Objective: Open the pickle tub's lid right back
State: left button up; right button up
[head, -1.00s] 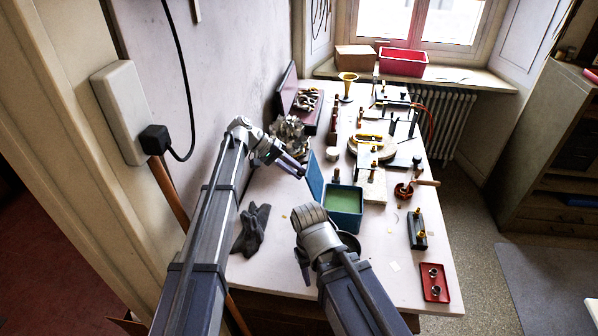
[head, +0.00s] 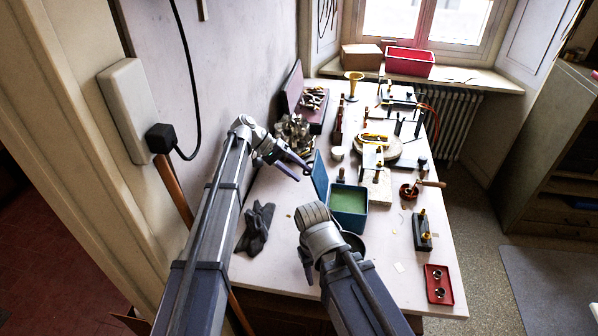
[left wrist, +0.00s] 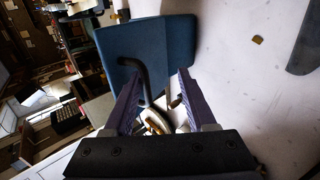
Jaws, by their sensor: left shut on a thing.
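The pickle tub (head: 364,213) is a blue box with green liquid in it, on the workbench. Its blue lid (head: 320,177) stands up along the tub's left side, and the tub's mouth is uncovered. The left wrist view shows the lid (left wrist: 165,45) as a blue panel with a dark bent handle (left wrist: 143,72) reaching between my fingers. My left gripper (head: 300,168) is at the lid's left face, shut on the lid's handle. My right gripper (head: 306,264) is low in front of the tub; its fingers are mostly hidden by its wrist.
A dark glove (head: 257,228) lies on the bench's left side. A round dark dish (head: 354,242) is close in front of the tub. A pale block (head: 377,188) stands just right of it. A red tray (head: 438,284) lies at the front right. The wall bounds the left.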

pick_arm(q)
notch_tip(320, 180, up, 10)
jog(key=p, duration=0.9)
jog(key=shift+p, duration=0.4)
jog(key=shift+f, duration=0.1)
jog(key=s+a+f+n+t+y, duration=0.1)
jog(key=s+a+f+y, duration=0.15)
jog(key=s+a, duration=0.5)
jog(key=s+a+f+t+y, duration=0.15)
jog(key=s+a+y, duration=0.3)
jog(key=s, duration=0.55)
jog(key=s+a+f+n+y, duration=0.1)
jog(key=s+a+f+y, duration=0.2)
jog(key=s+a, duration=0.45)
jog(key=s+d+f+m+b, duration=0.1)
jog(key=s+d+f+b, duration=0.2)
jog(key=d, duration=0.3)
jog(key=s+d+f+m+b, duration=0.2)
jog(key=s+d+f+b, duration=0.1)
jog(key=d, duration=0.3)
jog(key=shift+s+f+m+g+y+b, duration=0.3)
jog(key=shift+s+f+g+y+b, duration=0.15)
jog(key=shift+f+b, duration=0.4)
jog(key=shift+f, duration=0.15)
